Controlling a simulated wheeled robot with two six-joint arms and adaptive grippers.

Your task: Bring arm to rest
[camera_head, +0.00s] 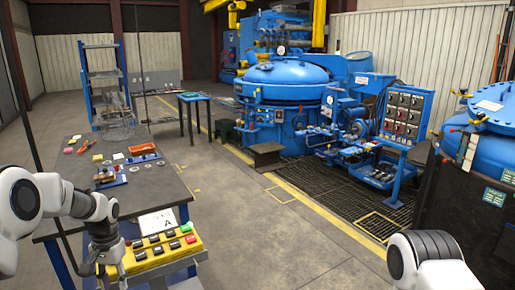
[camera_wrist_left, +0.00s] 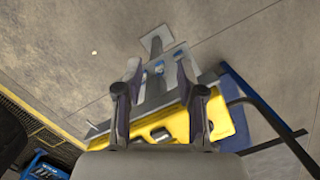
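My left arm comes in from the left of the head view, bent over the near end of the workbench. My left gripper (camera_head: 102,262) points down beside the left end of a yellow control box (camera_head: 160,254) with several buttons. In the left wrist view the two dark fingers of my left gripper (camera_wrist_left: 157,80) stand apart with no object clearly held between them. The yellow box (camera_wrist_left: 165,125) shows behind and between the fingers; contact cannot be told. Only a rounded white and dark part of my right arm shows at the lower right of the head view; its gripper is out of view.
The dark workbench (camera_head: 150,190) carries small parts and an orange tray (camera_head: 142,149). A sheet marked A (camera_head: 158,221) stands behind the box. Blue furnace equipment (camera_head: 285,100) stands at the back. A blue vessel (camera_head: 490,145) is at right. The central floor (camera_head: 240,225) is clear.

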